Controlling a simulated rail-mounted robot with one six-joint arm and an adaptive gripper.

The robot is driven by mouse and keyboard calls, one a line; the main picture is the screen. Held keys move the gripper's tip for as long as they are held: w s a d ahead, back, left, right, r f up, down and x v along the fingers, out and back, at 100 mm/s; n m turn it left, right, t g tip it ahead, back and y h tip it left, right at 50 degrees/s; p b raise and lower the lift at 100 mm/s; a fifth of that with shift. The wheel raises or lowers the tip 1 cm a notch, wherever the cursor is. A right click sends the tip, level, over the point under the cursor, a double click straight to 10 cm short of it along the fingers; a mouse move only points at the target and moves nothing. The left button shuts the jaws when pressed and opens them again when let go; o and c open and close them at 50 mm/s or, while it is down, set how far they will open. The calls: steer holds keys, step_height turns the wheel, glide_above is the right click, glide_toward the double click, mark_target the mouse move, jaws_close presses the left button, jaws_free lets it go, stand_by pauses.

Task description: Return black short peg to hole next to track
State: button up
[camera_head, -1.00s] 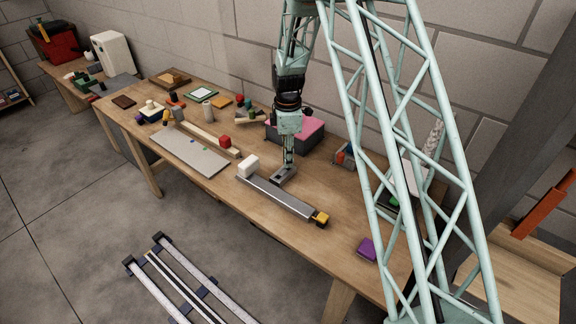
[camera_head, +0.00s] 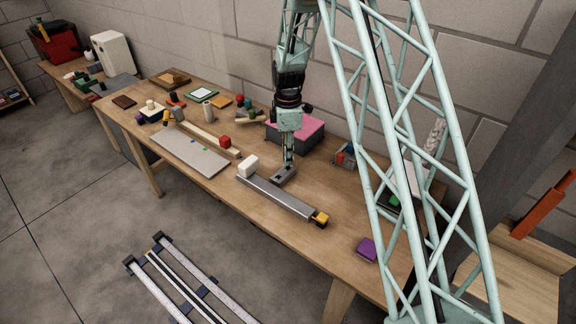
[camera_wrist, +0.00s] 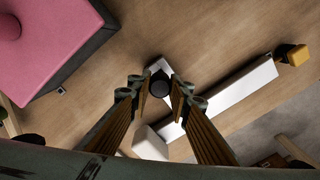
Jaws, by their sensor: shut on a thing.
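My gripper (camera_head: 288,163) points down over a small grey block (camera_head: 283,176) beside the metal track (camera_head: 276,196). In the wrist view the fingers (camera_wrist: 158,86) are shut on the black short peg (camera_wrist: 159,90), seen end-on as a dark round shape. Part of the pale block (camera_wrist: 158,66) shows behind the peg. The track (camera_wrist: 220,100) runs diagonally to the right of the peg. The block's hole is hidden, and I cannot tell whether the peg's lower end is in it or above it.
A white cube (camera_head: 248,166) and a yellow block (camera_head: 320,219) are at the track's two ends. A box with a pink top (camera_head: 297,130) stands behind my gripper. A purple block (camera_head: 367,249) lies near the front edge. The table between track and purple block is clear.

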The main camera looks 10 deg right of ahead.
steer(key=shift+r+p, duration=0.75)
steer(key=shift+r, duration=1.2)
steer(key=shift+a, duration=0.1)
